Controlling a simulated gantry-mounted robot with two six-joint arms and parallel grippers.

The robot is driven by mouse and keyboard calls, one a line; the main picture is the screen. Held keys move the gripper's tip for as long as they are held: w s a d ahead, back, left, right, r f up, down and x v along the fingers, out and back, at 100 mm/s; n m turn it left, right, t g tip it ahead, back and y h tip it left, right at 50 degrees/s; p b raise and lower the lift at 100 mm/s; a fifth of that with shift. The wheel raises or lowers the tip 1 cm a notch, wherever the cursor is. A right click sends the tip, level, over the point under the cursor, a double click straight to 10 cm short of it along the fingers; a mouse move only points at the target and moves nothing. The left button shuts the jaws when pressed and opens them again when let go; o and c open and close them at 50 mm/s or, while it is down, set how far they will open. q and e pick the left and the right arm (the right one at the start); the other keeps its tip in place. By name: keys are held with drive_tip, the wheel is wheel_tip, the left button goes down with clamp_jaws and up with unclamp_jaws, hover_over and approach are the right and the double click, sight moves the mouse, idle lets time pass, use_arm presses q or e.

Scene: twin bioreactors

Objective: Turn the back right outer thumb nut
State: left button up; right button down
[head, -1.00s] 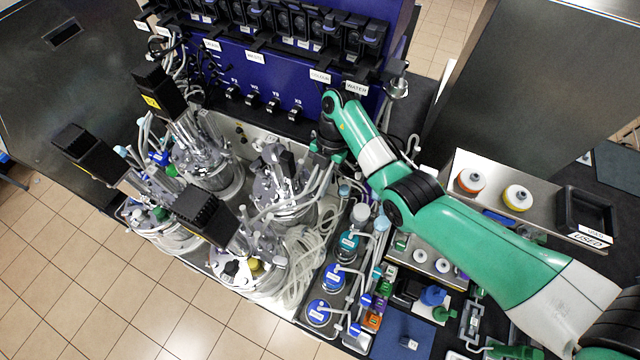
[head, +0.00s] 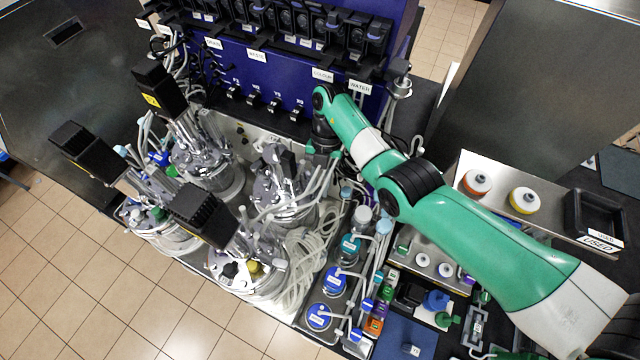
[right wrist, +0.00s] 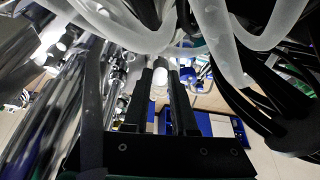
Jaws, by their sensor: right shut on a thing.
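The back right vessel (head: 284,192), with its metal head plate and tubes, stands at the middle of the head view. My right gripper comes down at the vessel's outer right side in the head view, its fingertips hidden among tubes. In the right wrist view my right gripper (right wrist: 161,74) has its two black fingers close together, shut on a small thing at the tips. By its place this is the back right outer thumb nut, but it is too small and covered to make out clearly. My left gripper is not in view.
Pale tubes (right wrist: 150,35) hang across the fingertips. Other vessels with black motors (head: 200,212) stand to the left. Blue-capped bottles (head: 334,282) are in front, and the blue pump cabinet (head: 280,75) is behind. A black tray (head: 594,215) lies at the right.

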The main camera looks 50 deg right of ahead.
drive_tip(key=c, duration=0.7)
unclamp_jaws()
